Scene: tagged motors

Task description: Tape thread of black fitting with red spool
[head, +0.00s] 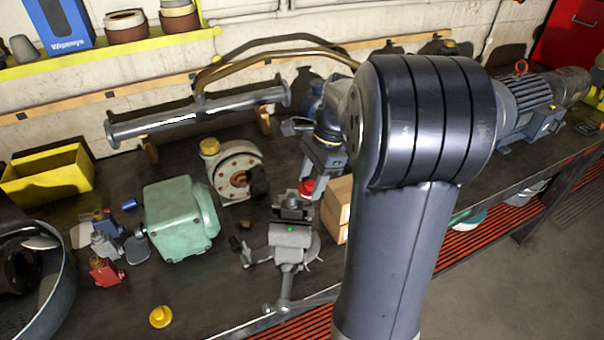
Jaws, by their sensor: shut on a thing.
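My gripper (312,182) points down in the middle of the bench, left of my large arm link. It is shut on the red spool (306,188), which shows as a small red patch at the fingertips. A grey vise (290,236) stands just below and left of it in the picture. A small dark piece, which looks like the black fitting (292,199), sits at the top of the vise jaws. The spool is close to this piece, beside and slightly above it in the picture. I cannot tell whether they touch. The thread is too small to make out.
A green housing (180,220) and a round flanged pump (236,172) stand left of the vise. Wooden blocks (337,208) stand right of it. A grey pipe (195,117) spans the back.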

